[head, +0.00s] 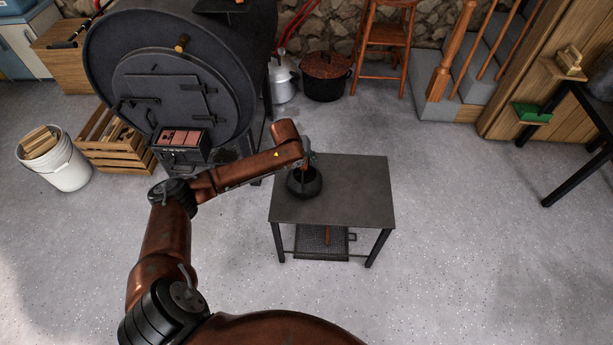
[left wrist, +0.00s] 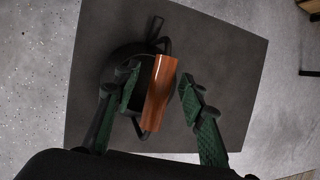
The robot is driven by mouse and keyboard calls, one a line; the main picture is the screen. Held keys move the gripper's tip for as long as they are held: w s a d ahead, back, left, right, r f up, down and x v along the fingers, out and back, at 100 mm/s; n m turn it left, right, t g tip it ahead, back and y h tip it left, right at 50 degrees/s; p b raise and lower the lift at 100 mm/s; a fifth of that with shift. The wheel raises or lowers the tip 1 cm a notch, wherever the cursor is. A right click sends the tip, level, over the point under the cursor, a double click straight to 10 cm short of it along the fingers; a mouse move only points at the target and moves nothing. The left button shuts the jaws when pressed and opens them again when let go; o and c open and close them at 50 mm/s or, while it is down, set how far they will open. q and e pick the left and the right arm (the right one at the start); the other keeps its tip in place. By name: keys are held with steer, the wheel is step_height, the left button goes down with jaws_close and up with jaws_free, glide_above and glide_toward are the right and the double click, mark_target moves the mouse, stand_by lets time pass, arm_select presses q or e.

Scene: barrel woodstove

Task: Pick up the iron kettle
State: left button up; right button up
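The iron kettle (head: 304,184) is black and round and stands on the dark side table (head: 355,195). In the left wrist view the kettle (left wrist: 125,58) shows from above, with its copper-brown grip (left wrist: 161,95) raised on a dark bail. My left gripper (head: 307,166) is right over the kettle. In the left wrist view the green-padded fingers of my left gripper (left wrist: 159,80) stand apart on either side of the grip. Gaps show between the grip and both fingers. My left arm covers part of the kettle's top in the head view. My right gripper is not in view.
A barrel woodstove (head: 165,75) stands behind my left arm. A wooden crate (head: 118,140) and a white bucket (head: 62,160) are at the left. A lower shelf (head: 310,244) sits under the table. A black workbench (head: 590,125) is at the right. The floor around the table is clear.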

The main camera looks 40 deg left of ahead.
arm_select(q)
steer(key=shift+w, duration=0.1)
steer(key=shift+c, duration=0.4)
jaws_close()
stand_by(0.3)
steer(key=shift+w+r, duration=0.1)
steer(key=shift+r, duration=0.05)
